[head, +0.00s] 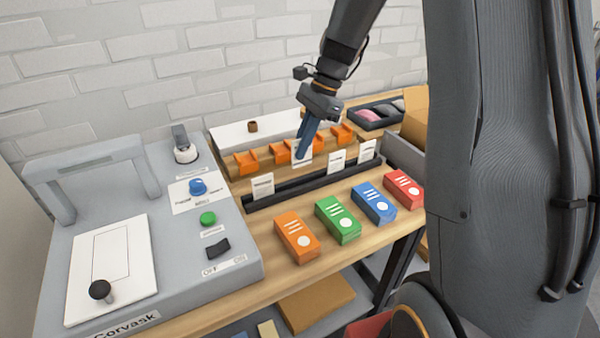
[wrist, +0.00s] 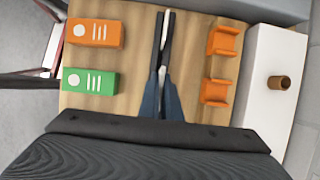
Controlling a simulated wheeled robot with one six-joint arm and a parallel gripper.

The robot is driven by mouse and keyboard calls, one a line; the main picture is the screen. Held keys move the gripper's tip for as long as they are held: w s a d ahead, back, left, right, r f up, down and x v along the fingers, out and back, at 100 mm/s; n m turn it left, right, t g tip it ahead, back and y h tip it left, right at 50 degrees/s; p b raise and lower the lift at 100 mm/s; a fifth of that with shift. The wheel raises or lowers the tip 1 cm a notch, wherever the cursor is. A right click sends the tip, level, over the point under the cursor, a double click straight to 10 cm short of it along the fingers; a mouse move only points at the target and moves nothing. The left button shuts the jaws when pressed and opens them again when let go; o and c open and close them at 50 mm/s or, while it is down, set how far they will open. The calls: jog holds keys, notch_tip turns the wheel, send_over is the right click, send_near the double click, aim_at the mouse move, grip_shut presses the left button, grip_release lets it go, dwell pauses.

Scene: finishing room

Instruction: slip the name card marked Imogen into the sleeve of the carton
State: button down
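My gripper (head: 302,152) points down over the dark card rack (head: 290,189). Its blue fingers are shut on a white name card (head: 306,159), which hangs above the rack, clear of its slot. In the wrist view the fingers (wrist: 163,78) close on a thin white edge. The writing on the held card is too small to read. Three other white cards stand in the rack: one at left (head: 263,186) and two at right (head: 337,160) (head: 367,151). A brown carton (head: 415,122) is partly visible at the right, behind my arm; no sleeve can be made out.
Orange (head: 297,238), green (head: 338,220), blue (head: 374,203) and red (head: 404,189) boxes lie along the bench front. Orange holders (head: 246,163) stand behind the rack. A grey machine (head: 230,250) fills the left. A dark tray (head: 378,112) sits at the back right.

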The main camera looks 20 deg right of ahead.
jog(key=shift+f+p, duration=0.55)
jog(key=shift+f, duration=3.15)
jog(key=c, duration=2)
grip_release()
jog(key=shift+f, duration=0.15)
jog(key=s+b+v, duration=0.1)
jog(key=b+v, duration=0.1)
jog(key=v, duration=1)
jog(key=s+a+f+n+h, duration=0.1)
jog(key=s+f+n, duration=0.1)
jog(key=s+n, duration=0.3)
jog(key=s+a+f+n+t+h, duration=0.1)
jog(key=s+a+f+n+h, duration=0.1)
jog(key=s+n, duration=0.3)
jog(key=s+a+f+n+h, duration=0.1)
jog(key=s+f+n, duration=0.2)
jog(key=s+n, duration=0.3)
jog(key=shift+s+a+f, duration=0.1)
jog(key=shift+s, duration=0.9)
jog(key=shift+s+a+f, duration=0.15)
jog(key=shift+s, duration=0.85)
jog(key=shift+o, duration=0.7)
